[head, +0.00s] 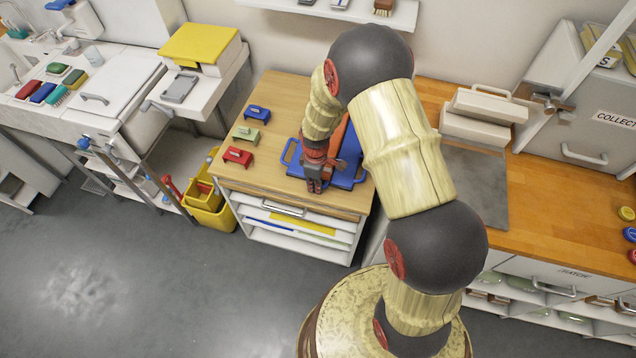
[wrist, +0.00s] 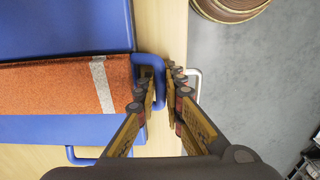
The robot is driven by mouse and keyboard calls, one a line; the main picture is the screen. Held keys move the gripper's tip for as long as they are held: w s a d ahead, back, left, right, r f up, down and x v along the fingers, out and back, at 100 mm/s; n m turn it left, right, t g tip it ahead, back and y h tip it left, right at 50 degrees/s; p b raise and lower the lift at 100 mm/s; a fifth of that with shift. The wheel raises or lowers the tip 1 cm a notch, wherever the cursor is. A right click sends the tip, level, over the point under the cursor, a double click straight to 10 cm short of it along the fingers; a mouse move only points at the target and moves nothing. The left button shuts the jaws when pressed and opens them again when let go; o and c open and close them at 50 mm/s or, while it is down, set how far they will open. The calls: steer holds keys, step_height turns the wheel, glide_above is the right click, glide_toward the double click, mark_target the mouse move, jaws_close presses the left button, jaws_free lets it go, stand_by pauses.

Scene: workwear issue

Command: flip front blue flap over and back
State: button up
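A flat blue piece (head: 345,183) lies on the wooden cabinet top, partly hidden by my arm. It also shows as a wide blue panel (wrist: 60,25) in the wrist view. An orange strip (wrist: 50,85) with a pale stripe lies across the blue. A blue loop handle (wrist: 147,60) projects at the strip's end, towards the cabinet's front edge. Another blue loop (wrist: 82,157) is at the left side. My gripper (wrist: 163,72) points down at the front loop, with its fingers close together on either side of the loop's outer bar. I cannot tell whether they press on it.
A drawer handle (wrist: 194,82) lies just beyond the front edge. A grey mat (head: 475,185) and white cases (head: 487,107) are to the right.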

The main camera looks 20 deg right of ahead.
jaws_close()
